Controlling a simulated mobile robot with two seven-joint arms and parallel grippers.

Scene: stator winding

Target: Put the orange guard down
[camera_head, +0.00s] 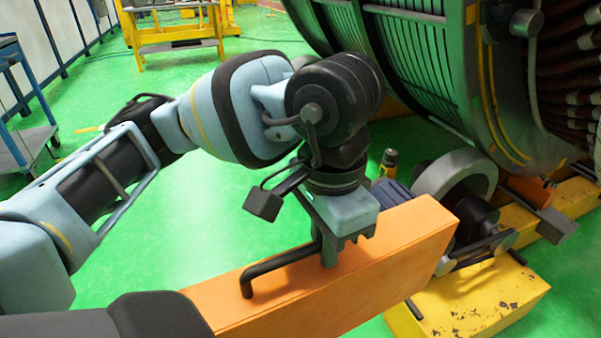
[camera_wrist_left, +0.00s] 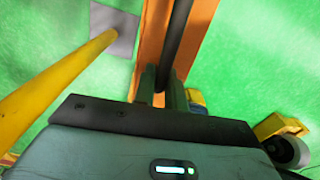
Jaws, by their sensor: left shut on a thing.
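The orange guard (camera_head: 400,248) is a long orange block with a black bar handle (camera_head: 280,262) on its top. In the head view it runs from the lower left to the right, beside the yellow base. My left gripper (camera_head: 330,252) is shut on the guard's handle, with its fingers pointing down. In the left wrist view the gripper (camera_wrist_left: 165,97) has the black handle between its fingers, and the orange guard (camera_wrist_left: 152,45) lies below. Whether the guard's underside touches the floor is hidden. My right gripper is not in view.
The large green stator (camera_head: 430,60) stands at the back right on rollers (camera_head: 455,178). A worn yellow base (camera_head: 475,300) is right of the guard. A blue cart (camera_head: 25,110) and a yellow stand (camera_head: 170,35) are farther back. Green floor (camera_head: 200,225) is open at left.

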